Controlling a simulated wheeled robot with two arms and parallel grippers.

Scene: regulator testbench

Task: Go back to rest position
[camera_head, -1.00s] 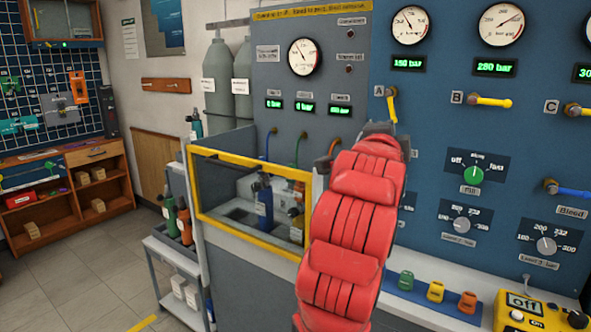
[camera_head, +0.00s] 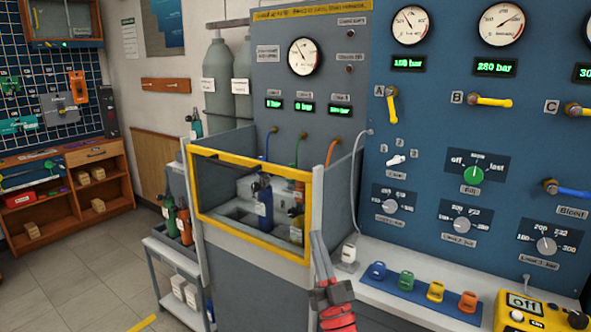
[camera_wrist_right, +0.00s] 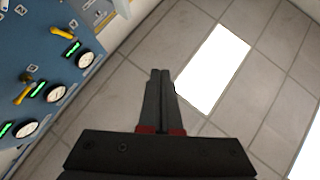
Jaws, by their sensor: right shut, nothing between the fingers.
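My right gripper (camera_head: 317,242) shows at the lower middle of the head view, in front of the bench, with its dark fingers pointing up and part of its red arm below. In the right wrist view its two fingers (camera_wrist_right: 160,76) lie together with nothing between them, and tiled floor shows behind them. It appears apart from the bench and panel. My left gripper is not in view.
The blue panel (camera_head: 420,120) with gauges, yellow levers and knobs stands at the right. A yellow-framed guard (camera_head: 250,247) encloses cylinders on the bench. Several coloured blocks and a yellow control box (camera_head: 540,318) line the front ledge. Open floor (camera_head: 80,285) lies at the left.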

